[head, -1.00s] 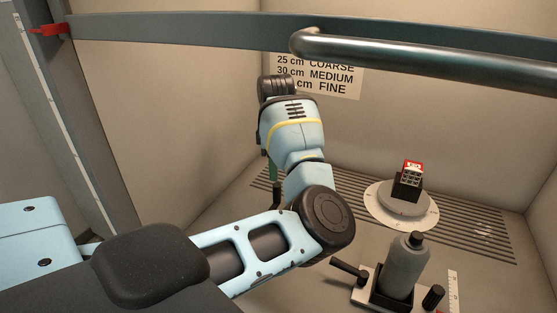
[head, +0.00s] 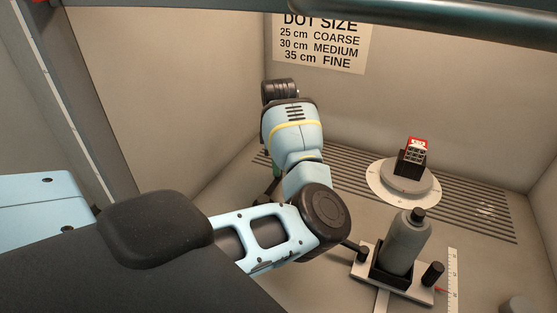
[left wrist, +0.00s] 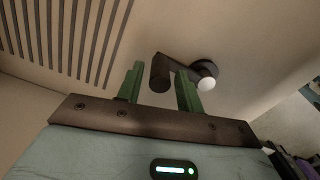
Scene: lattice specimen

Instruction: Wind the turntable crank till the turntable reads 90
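The turntable (head: 376,188) is a pale disc with a scale on its rim; its reading is too small to make out. It carries a dark block with a red and white lattice specimen (head: 417,145). My left gripper (head: 276,174) is at the left wall side of the floor, mostly hidden by its own wrist. In the left wrist view its green fingers (left wrist: 158,85) are apart, with the dark crank handle (left wrist: 160,72) between them in the picture and gaps on both sides. The crank arm runs right to a round hub. My right gripper is not in view.
A grey spray can (head: 405,245) stands in a sliding holder beside a ruler (head: 452,275), right of my left forearm. A dot size sign (head: 322,45) hangs on the back wall. A metal bar (head: 440,18) crosses the top.

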